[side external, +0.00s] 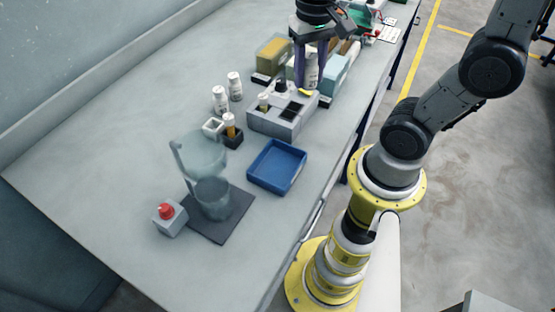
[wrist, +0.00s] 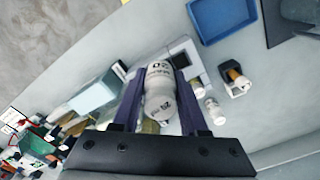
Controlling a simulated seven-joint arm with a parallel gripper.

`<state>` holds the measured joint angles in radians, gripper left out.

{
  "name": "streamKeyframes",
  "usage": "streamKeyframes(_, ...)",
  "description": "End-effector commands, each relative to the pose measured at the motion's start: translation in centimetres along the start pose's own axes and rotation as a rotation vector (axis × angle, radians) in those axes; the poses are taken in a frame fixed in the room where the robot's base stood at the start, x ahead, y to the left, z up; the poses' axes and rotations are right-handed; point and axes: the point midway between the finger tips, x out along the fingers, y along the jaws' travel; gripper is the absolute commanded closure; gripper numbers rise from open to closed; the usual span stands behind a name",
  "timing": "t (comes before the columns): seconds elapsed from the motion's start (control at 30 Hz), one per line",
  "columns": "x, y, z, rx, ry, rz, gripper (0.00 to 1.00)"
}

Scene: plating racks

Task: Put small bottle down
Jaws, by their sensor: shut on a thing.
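My gripper (side external: 310,82) is shut on a small white bottle (wrist: 160,92), which sits between the two dark purple fingers. The bottle also shows between the fingers in the side view (side external: 312,68). Printed marks, including "20", are on it in the wrist view. The gripper is over the far part of the bench, just behind and above a grey block device (side external: 283,117) with a dark panel. Whether the bottle's lower end touches anything is hidden.
Two white bottles (side external: 235,86) stand left of the grey device. Small white and black holders (side external: 232,138) are nearer, the black one with an amber vial. A blue tray (side external: 277,166), clear jug and red-button box (side external: 169,218) are in front. Yellow and teal boxes (side external: 334,76) flank the gripper.

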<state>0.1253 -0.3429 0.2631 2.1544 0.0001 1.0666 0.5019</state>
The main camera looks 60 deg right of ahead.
Motion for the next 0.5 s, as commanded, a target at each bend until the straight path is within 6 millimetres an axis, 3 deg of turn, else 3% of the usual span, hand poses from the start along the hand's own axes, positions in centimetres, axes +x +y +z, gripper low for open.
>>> streamKeyframes(0.03, -0.3, -0.2, 2.3, -0.070, 0.006, -0.003, 1.00)
streamKeyframes(0.2, -0.7, 0.3, 8.3, -0.272, 0.005, -0.003, 1.00)
streamKeyframes(0.33, -0.6, 1.2, 11.6, -0.414, 0.004, -0.003, 1.00)
streamKeyframes(0.5, -0.6, 1.8, 13.9, -0.549, 0.001, -0.001, 1.00)
